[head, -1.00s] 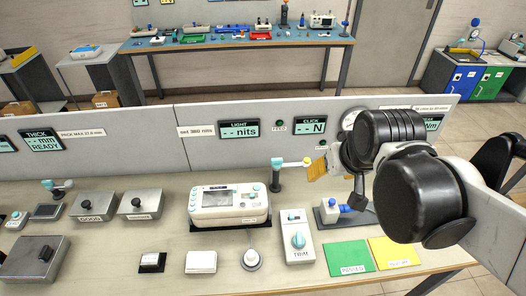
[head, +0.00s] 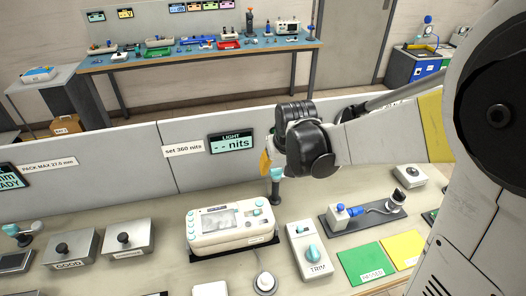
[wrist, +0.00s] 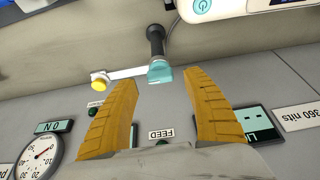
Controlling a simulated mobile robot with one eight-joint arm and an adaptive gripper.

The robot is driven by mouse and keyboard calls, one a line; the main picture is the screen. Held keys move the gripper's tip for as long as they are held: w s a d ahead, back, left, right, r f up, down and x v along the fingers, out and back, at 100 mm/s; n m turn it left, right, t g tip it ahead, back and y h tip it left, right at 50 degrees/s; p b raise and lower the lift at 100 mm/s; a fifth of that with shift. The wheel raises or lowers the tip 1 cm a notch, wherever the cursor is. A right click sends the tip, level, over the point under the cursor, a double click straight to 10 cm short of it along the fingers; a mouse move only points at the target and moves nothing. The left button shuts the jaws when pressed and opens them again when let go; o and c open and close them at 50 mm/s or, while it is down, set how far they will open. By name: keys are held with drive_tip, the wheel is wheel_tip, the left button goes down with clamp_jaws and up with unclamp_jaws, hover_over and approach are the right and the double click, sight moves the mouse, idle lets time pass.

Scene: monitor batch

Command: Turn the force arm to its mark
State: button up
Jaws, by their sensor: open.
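The force arm appears to be the white bar with a teal hub (wrist: 160,72) and a yellow tip (wrist: 99,82), on a black post (wrist: 154,38) in the wrist view. In the head view its teal top (head: 276,172) shows behind the white device, while the bar is hidden. My gripper (wrist: 162,80) is open, its two yellow-orange fingers on either side of the hub in the picture; contact cannot be told. In the head view my gripper (head: 266,161) is just above and left of the teal top. No mark for the arm can be made out.
A grey panel (head: 85,195) stands behind the bench. A white device (head: 230,226) stands close in front of the post. A trim box (head: 308,252), a black-plate fixture (head: 362,218), and green (head: 364,264) and yellow (head: 403,249) pads lie nearby. A round gauge (wrist: 38,158) is on the panel.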

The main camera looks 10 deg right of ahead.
drive_tip(key=shift+b+x, duration=0.3)
drive_tip(key=shift+x, duration=0.9)
clamp_jaws()
